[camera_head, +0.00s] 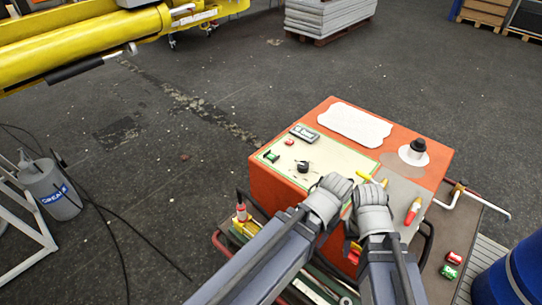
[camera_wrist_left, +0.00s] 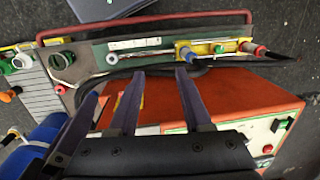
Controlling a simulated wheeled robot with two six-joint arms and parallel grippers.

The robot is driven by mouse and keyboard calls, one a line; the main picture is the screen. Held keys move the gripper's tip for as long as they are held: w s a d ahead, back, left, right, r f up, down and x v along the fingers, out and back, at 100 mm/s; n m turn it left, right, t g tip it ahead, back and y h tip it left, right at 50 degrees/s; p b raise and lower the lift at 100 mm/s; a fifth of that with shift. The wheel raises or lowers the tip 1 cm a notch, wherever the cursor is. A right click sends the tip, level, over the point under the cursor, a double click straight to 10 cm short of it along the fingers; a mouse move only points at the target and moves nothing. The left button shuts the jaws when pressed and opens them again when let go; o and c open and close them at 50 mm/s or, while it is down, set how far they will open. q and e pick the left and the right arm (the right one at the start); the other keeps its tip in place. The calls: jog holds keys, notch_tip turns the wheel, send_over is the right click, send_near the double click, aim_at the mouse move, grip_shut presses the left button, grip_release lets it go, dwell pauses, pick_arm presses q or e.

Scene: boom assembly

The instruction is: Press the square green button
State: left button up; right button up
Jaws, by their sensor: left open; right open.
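The orange console (camera_head: 262,188) has a pale panel with a small green button (camera_head: 270,156) at its left side; its exact shape is hard to tell. A green button (camera_wrist_left: 285,123) also shows at the right edge of the left wrist view. A second green piece (camera_head: 448,271) lies low at the right, beside a red one. My right gripper (camera_head: 371,192) is over the console's front part, right of the panel, its fingers mostly hidden. My left gripper (camera_wrist_left: 160,73) is open and empty in the left wrist view, apart from the panel's green button.
On the panel are a red button (camera_head: 289,142), a black knob (camera_head: 302,167) and a small display (camera_head: 304,132). A black knob (camera_head: 418,147) stands at the console's right. A tool rail (camera_wrist_left: 150,45) runs along the front. A blue barrel (camera_head: 515,275) is at lower right.

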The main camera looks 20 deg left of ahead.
pick_arm(q)
grip_shut()
dwell(1.4)
